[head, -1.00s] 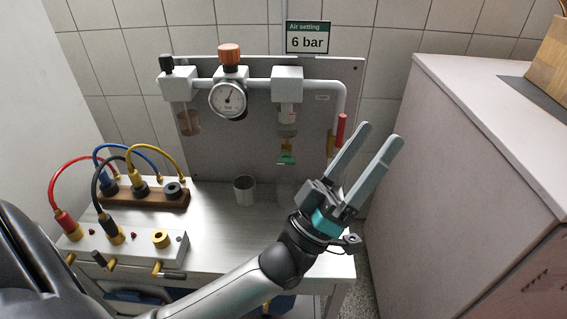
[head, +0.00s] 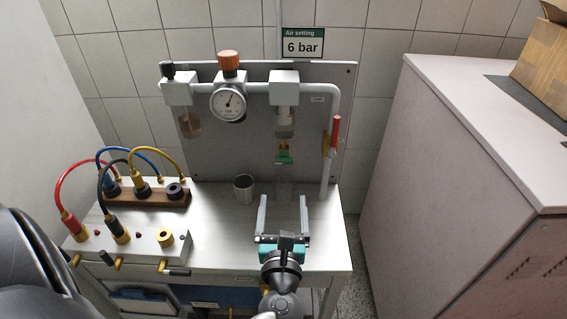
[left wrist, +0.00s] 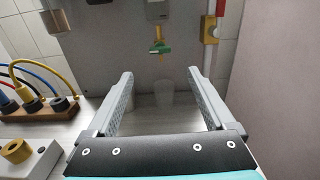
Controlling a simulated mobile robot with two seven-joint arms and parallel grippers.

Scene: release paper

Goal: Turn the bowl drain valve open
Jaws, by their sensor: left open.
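The bowl drain valve, with a green handle (head: 284,157) on a brass fitting, hangs below the clear filter bowl (head: 284,123) on the wall panel. It also shows in the left wrist view (left wrist: 161,48), above and between the fingertips. My left gripper (head: 283,199) is open and empty, its fingers pointing toward the panel. It is in front of and lower than the valve, not touching it. In the left wrist view its two fingers (left wrist: 161,76) are spread wide. My right gripper is not in view.
A grey cup (head: 244,188) stands on the bench, and a faint clear beaker (left wrist: 164,93) stands below the valve. A gauge (head: 229,102) and a red-handled valve (head: 336,130) are on the pipework. Hoses and a connector block (head: 130,245) fill the left. A cabinet (head: 450,180) stands right.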

